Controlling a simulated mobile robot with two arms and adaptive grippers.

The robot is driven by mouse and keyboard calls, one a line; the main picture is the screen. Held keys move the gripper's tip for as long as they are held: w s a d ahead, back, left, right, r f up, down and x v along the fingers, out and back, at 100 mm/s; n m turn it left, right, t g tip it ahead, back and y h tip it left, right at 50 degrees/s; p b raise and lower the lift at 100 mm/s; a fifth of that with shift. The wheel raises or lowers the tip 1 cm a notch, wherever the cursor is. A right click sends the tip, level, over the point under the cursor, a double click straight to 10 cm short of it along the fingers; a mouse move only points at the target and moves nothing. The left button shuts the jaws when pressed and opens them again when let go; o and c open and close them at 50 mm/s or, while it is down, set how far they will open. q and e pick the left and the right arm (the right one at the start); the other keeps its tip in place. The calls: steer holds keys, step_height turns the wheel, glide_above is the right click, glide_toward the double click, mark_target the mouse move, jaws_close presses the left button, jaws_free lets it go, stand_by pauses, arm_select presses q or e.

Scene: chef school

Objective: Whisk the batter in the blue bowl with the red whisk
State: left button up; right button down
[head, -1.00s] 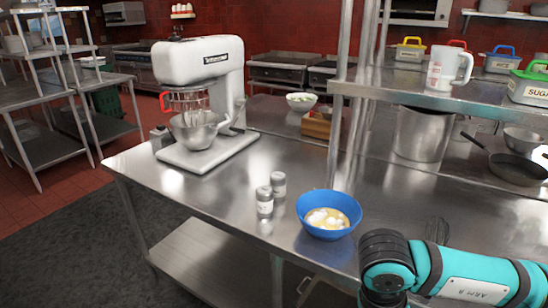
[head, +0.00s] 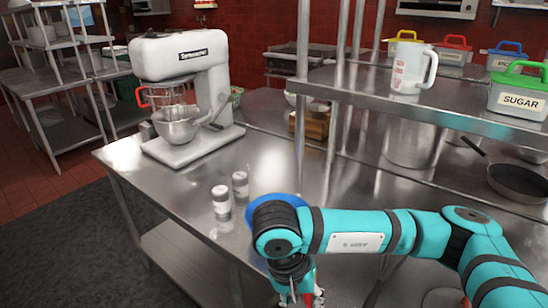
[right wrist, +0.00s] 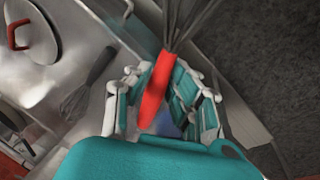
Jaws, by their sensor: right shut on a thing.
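The blue bowl (head: 272,201) sits on the steel table in the head view. My right arm covers most of it, and its contents are hidden now. My right gripper (head: 300,293) is below the bowl in the picture, at the bottom edge. In the right wrist view my right gripper (right wrist: 160,98) is shut on the red handle of the red whisk (right wrist: 156,92). The whisk's wires (right wrist: 184,22) point to the top of that view, away from the palm. My left gripper is not in view.
Two shakers (head: 221,202) stand left of the bowl. A white stand mixer (head: 187,75) stands farther back. A raised shelf (head: 440,110) at right holds a jug (head: 413,68) and lidded containers. In the wrist view, a dark whisk (right wrist: 88,86) and a red-handled lid (right wrist: 32,32) lie nearby.

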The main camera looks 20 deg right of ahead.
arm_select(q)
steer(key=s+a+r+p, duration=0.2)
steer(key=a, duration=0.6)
arm_select(e)
steer(key=w+a+r+m+g+y+p, duration=0.25)
steer(key=w+a+r+m+g, duration=0.2)
steer(key=m, duration=0.75)
steer(key=w+a+r+m+g+y+p, duration=0.2)
steer(key=w+a+r+m+g+y, duration=0.25)
steer(key=m, duration=0.85)
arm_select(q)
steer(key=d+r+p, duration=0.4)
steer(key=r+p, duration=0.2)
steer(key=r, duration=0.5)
arm_select(e)
steer(key=w+d+r+m+t+y, duration=0.2)
steer(key=w+r+m+t+y, duration=0.4)
steer(key=m, duration=0.4)
steer(key=w+d+r+m+t+y, duration=0.25)
steer(key=w+m+t, duration=0.35)
steer(key=m+t, duration=0.3)
arm_select(q)
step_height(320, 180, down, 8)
steer(key=b, duration=0.7)
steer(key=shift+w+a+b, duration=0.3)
arm_select(e)
step_height(320, 180, down, 11)
steer(key=w+m, duration=0.1)
steer(key=shift+w, duration=0.15)
